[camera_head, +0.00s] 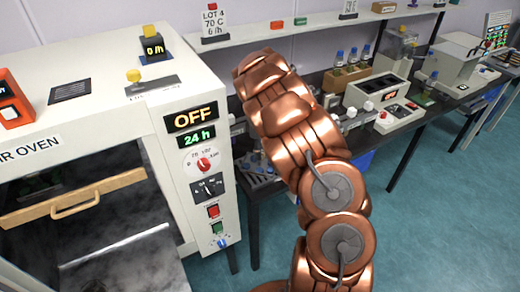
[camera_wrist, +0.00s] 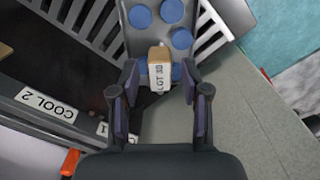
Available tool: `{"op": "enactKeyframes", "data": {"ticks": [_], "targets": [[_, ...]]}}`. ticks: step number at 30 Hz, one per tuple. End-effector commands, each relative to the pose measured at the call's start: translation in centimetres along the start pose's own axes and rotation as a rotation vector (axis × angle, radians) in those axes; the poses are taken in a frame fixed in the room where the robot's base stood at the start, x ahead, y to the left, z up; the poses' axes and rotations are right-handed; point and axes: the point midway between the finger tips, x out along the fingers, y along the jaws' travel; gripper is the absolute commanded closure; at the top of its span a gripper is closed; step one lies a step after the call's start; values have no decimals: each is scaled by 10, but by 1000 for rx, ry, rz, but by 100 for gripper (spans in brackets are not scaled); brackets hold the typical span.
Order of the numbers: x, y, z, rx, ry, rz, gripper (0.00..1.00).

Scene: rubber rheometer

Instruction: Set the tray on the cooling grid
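In the wrist view a grey tray (camera_wrist: 158,38) carries several blue discs (camera_wrist: 171,11). Its wood-and-white handle block (camera_wrist: 159,58), with a "LOT" label, points toward my gripper (camera_wrist: 159,75). The two dark fingers stand apart on either side of the handle, with a visible gap at each side. Pale slats of the cooling grid (camera_wrist: 90,22) show left and right of the tray, and the tray appears to lie over them. The exact contact underneath is hidden. In the head view my arm covers the gripper and most of the grid area.
Bottles (camera_head: 340,60) and instruments occupy the bench behind my arm. Teal floor is clear at right.

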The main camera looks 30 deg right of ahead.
Motion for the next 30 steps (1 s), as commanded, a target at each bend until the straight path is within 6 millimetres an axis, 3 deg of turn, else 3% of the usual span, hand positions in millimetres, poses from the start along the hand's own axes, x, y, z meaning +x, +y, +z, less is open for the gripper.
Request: {"op": "enactKeyframes", "data": {"ticks": [14,30], "targets": [[-10,0,0,0,1,0,50],[-105,1,-1,-2,3,3,50]]}}
